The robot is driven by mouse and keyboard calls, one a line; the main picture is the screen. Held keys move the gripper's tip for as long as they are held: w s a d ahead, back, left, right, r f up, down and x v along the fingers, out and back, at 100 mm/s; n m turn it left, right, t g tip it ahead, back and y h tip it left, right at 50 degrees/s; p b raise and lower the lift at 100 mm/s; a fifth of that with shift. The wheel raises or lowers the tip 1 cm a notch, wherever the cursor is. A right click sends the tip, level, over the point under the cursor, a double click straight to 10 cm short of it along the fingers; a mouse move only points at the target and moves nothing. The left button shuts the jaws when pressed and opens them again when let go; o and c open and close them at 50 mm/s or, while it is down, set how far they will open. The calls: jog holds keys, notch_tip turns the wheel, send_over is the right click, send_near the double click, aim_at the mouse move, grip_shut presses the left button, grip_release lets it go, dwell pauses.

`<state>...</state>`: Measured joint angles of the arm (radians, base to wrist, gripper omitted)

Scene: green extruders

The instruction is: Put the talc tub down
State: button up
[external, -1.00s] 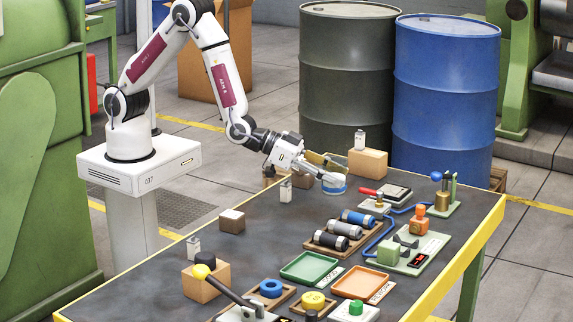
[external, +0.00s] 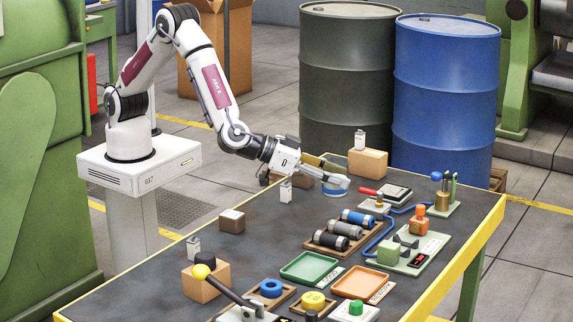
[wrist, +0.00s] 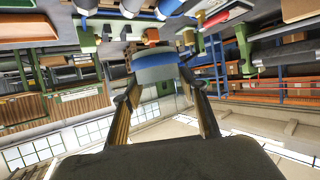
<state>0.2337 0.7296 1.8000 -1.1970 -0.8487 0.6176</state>
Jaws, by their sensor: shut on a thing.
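The talc tub (external: 335,191) shows in the external view as a short round piece with a blue band, low at the back part of the table, partly hidden by my gripper. My gripper (external: 338,180) reaches down from the left and is shut on the tub. In the wrist view the tub (wrist: 156,66) is blue and pale grey and sits between the tips of my two fingers (wrist: 160,82). The tub is at or just above the table top; I cannot tell whether it touches.
A cardboard block (external: 368,163) with a small white bottle stands behind my gripper. A red-handled tool (external: 372,192) and a rack of cylinders (external: 340,232) are to the right and front. Bare table (external: 270,225) lies to the front left.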

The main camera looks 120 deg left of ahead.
jog(key=shift+s+d+r+n+g+y, duration=0.2)
jog(key=shift+s+d+n+g+y, duration=0.2)
jog(key=shift+d+n+g+y, duration=0.35)
jog(key=shift+s+d+n+g+y, duration=0.35)
jog(key=shift+s+n+y, duration=0.2)
jog(key=shift+n+y, duration=0.15)
jog(key=s+f+n+g+y, duration=0.2)
jog(key=s+n+g, duration=0.3)
jog(key=s, duration=0.4)
jog(key=shift+s+a+n+g, duration=0.35)
jog(key=shift+a+g, duration=0.1)
jog(key=shift+g, duration=0.05)
jog(key=shift+y, duration=0.25)
jog(key=shift+f, duration=3.05)
jog(key=shift+f, duration=1.9)
